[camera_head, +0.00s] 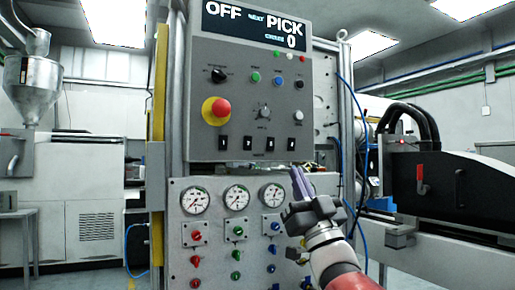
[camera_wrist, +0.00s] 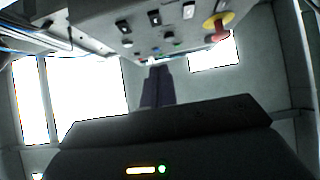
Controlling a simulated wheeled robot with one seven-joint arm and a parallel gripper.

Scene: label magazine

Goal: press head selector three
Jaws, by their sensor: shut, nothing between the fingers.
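A grey control panel (camera_head: 200,80) carries a row of several small black head selectors along its lower edge. Head selector three (camera_head: 269,143) is the third from the left in that row. My gripper (camera_head: 300,180) is shut and empty, its fingers pointing up. Its tips are below and to the right of the selector row, apart from it in the picture.
A red emergency stop on a yellow base (camera_head: 216,111) sits above the row's left end. A display (camera_head: 255,25) reads OFF and PICK 0. A lower panel holds gauges (camera_head: 237,197) and coloured knobs (camera_head: 238,231). Blue hoses (camera_head: 350,100) hang at the right.

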